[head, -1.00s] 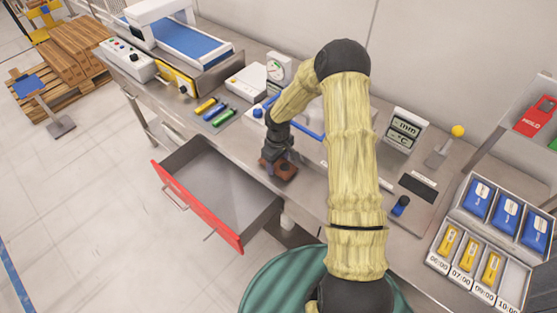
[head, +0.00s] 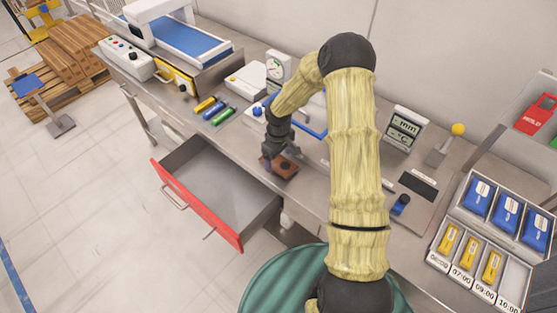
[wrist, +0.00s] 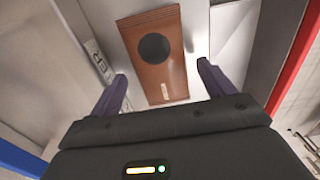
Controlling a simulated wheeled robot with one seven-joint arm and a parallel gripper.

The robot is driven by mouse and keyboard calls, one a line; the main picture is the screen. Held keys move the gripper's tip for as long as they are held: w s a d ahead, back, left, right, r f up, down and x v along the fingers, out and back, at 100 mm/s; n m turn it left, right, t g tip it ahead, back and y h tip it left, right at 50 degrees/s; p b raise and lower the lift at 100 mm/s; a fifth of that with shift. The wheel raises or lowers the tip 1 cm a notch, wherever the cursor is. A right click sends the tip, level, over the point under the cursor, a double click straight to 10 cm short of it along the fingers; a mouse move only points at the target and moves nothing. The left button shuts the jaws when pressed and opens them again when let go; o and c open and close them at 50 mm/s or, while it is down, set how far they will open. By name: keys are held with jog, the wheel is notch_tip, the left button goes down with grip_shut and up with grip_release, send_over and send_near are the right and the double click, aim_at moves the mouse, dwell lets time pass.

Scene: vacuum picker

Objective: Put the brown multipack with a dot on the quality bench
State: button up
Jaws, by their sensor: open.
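The brown multipack (head: 287,168) lies on the steel bench top, near the front edge above the open drawer. In the wrist view the pack (wrist: 158,82) shows a dark round dot on its face and a small pale label at its near end. My gripper (head: 270,160) is at the pack in the head view, partly hiding it. In the wrist view my gripper (wrist: 162,70) is open, with one purple finger on each side of the pack's near end and a gap to each. I cannot tell which surface is the quality bench.
A red-fronted drawer (head: 196,206) stands open below the bench. Pens (head: 212,109), a dial gauge (head: 276,66), a display (head: 403,128) and a blue-knobbed device (head: 401,204) stand on the bench.

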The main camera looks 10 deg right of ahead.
aim_at(278, 161)
notch_tip(278, 161, up, 10)
jog(key=b, duration=0.2)
jog(key=shift+r, duration=0.25)
dwell(0.3)
jog(key=s+r+m+t, duration=0.1)
jog(key=s+r+m, duration=0.2)
jog(key=s, duration=0.7)
jog(key=s+r+m+t, duration=0.1)
jog(key=s+r+m, duration=0.3)
jog(key=s, duration=0.7)
jog(key=shift+r+t, duration=0.3)
jog(key=shift+r, duration=0.5)
jog(key=shift+c, duration=0.2)
